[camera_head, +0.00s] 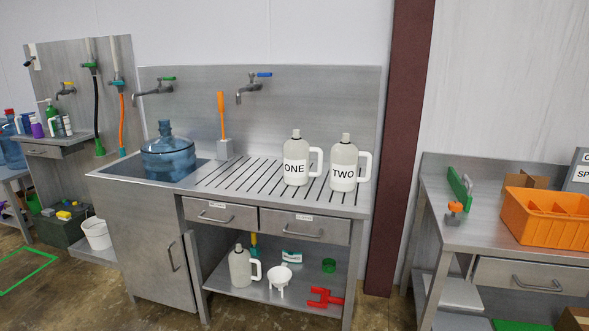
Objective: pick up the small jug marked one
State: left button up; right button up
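The small white jug marked ONE (296,160) stands upright on the slotted drainboard of the steel sink counter (225,181). Its handle points right. A like jug marked TWO (343,164) stands upright close to its right, handle also to the right. Neither of my grippers shows in the head view, and nothing touches the jug marked ONE.
A large blue water bottle (168,153) sits at the sink, with an orange-handled brush (222,117) behind. Taps (252,88) hang over the counter. An unmarked jug (241,267) stands on the lower shelf. A dark red post (403,140) stands right of the counter. Floor shows in front.

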aim_at(296, 150)
jog(key=i+l, duration=0.15)
jog(key=i, duration=0.4)
jog(key=i+l+u, duration=0.1)
jog(key=i, duration=0.5)
jog(key=i+l, duration=0.2)
jog(key=i, duration=0.35)
jog(key=j+u, duration=0.05)
